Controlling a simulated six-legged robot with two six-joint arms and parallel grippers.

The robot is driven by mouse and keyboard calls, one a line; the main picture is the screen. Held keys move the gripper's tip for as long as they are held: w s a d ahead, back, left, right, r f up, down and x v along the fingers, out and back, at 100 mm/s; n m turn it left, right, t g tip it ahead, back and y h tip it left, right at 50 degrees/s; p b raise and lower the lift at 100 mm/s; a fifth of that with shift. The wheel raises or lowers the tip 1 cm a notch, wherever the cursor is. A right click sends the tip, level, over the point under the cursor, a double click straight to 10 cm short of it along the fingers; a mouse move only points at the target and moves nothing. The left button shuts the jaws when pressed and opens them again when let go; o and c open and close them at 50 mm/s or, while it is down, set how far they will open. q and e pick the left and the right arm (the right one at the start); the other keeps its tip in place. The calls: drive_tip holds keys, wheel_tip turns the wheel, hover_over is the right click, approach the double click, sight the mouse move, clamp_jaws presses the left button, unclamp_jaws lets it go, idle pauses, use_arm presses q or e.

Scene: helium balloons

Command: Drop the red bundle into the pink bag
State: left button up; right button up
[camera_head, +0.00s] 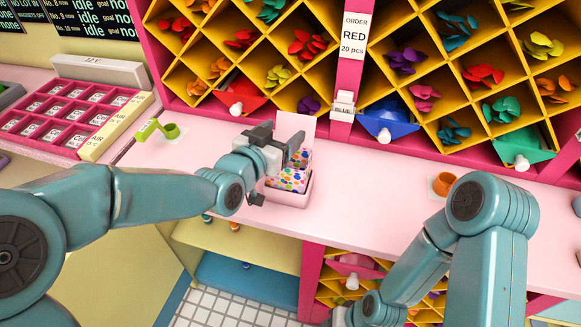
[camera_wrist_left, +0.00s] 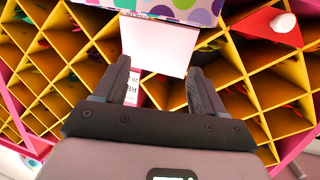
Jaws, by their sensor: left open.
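Red balloon bundles lie in the shelf cells, one (camera_head: 307,43) at upper centre, one (camera_head: 240,40) left of it and one (camera_head: 483,75) on the right. I cannot tell which is the task's bundle. A pink polka-dotted bag (camera_head: 288,190) stands on the counter, with a pale panel (camera_head: 295,127) rising behind it. Dots also show at the top of the left wrist view (camera_wrist_left: 170,10). My left gripper (camera_head: 282,145) is open and empty, in front of the bag's upper part and hiding some of it. My right gripper is out of view.
A red chute (camera_head: 240,95) and a blue chute (camera_head: 388,120) jut from the shelf. The order sign (camera_head: 353,35) reads RED, 20 pcs. A pink compartment tray (camera_head: 70,115), a green cup (camera_head: 170,130) and an orange cup (camera_head: 444,183) stand on the counter, which is clear between bag and orange cup.

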use_arm(q)
drive_tip(key=b+v, duration=0.3)
drive_tip(key=v, duration=1.3)
drive_tip(key=shift+b, duration=0.3)
drive_tip(key=shift+a, duration=0.1)
wheel_tip(320, 180, down, 24)
drive_tip(key=a+n+g+y, duration=0.2)
drive_tip(key=n+g+y, duration=0.15)
drive_tip(key=g, duration=0.25)
drive_tip(key=s+a+f+n+g, duration=0.1)
drive_tip(key=s+f+n+g, duration=0.1)
drive_tip(key=s+f, duration=0.6)
drive_tip(key=s+a+f+n+g, duration=0.1)
drive_tip(key=s+f+n+g, duration=0.1)
drive_tip(key=s+f+g, duration=0.3)
drive_tip(key=s+f, duration=0.3)
drive_tip(key=f, duration=0.4)
drive_tip(key=shift+f, duration=0.35)
drive_tip(key=shift+w+n, duration=0.1)
drive_tip(key=shift+n, duration=0.15)
